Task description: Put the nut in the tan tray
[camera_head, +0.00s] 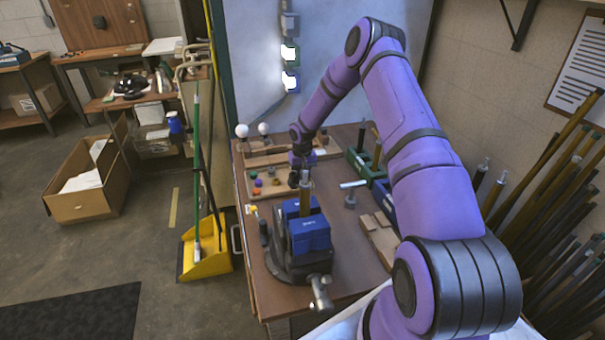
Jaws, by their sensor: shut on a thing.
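My gripper (299,179) points down at the end of the purple arm, just behind the blue vise and by the right part of the tan tray. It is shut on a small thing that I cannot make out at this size. The tan tray (284,187) lies on the bench, left of and partly behind my gripper. Several small coloured pieces, among them purple, orange and green ones, sit in it. I cannot pick out the nut for certain. A brass-coloured upright rod (305,200) stands at the vise, close in front of my gripper.
The blue bench vise (308,236) stands at the front of the bench (355,262). Two white bulbs (242,130) stand at the back left. A green holder (362,166) and a wooden block (381,240) are to the right. Some bare bench lies right of the vise.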

